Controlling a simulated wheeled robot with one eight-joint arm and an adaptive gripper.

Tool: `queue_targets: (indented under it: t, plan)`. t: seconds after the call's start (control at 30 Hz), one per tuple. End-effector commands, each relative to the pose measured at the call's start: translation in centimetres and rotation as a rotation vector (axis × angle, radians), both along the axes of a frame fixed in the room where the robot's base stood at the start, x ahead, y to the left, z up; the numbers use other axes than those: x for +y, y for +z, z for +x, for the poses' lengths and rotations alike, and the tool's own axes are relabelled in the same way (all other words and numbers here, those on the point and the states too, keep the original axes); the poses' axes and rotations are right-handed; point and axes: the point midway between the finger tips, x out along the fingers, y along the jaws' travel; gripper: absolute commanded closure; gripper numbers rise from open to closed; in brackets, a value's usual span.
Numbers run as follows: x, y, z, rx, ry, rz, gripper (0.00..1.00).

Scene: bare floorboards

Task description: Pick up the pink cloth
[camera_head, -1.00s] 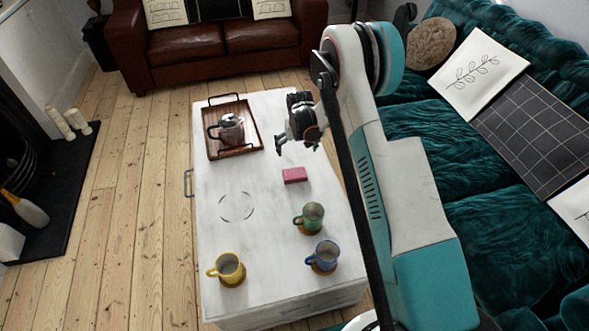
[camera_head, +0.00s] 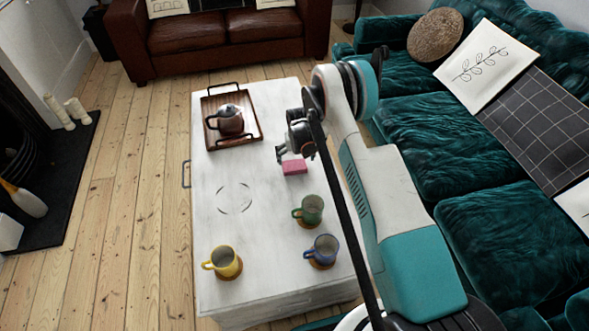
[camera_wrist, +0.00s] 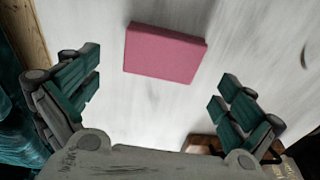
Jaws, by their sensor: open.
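The pink cloth (camera_head: 294,167) is a small folded block lying on the white table (camera_head: 215,225), right of its middle. In the wrist view the pink cloth (camera_wrist: 165,52) lies beyond the fingertips, between the lines of the two fingers and touched by neither. My gripper (camera_head: 294,155) hangs just above and behind the cloth in the head view. In the wrist view my gripper (camera_wrist: 158,92) has its teal-padded fingers wide apart with nothing between them. The gap in height between fingers and cloth is hard to tell.
A wooden tray (camera_head: 212,138) with a teapot (camera_head: 230,120) stands at the table's back left. Green (camera_head: 309,210), blue (camera_head: 322,249) and yellow (camera_head: 223,262) mugs stand on coasters toward the front. A teal sofa (camera_head: 440,140) flanks the right side. The table's left middle is clear.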

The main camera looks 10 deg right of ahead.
Motion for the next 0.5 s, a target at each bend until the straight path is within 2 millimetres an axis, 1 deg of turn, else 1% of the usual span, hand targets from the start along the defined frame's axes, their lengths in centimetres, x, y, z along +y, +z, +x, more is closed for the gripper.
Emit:
queue_targets:
  t: [0.17, 0.33, 0.4, 0.5]
  plan:
    - [0.2, -2.0, 0.1, 0.000, 0.000, 0.000, 0.00]
    - [0.4, -4.4, 0.4, 0.000, 0.000, 0.000, 0.00]
    - [0.4, -5.0, 0.5, 0.000, 0.000, 0.000, 0.00]
    - [0.4, -5.1, 0.6, 0.000, 0.000, 0.000, 0.00]
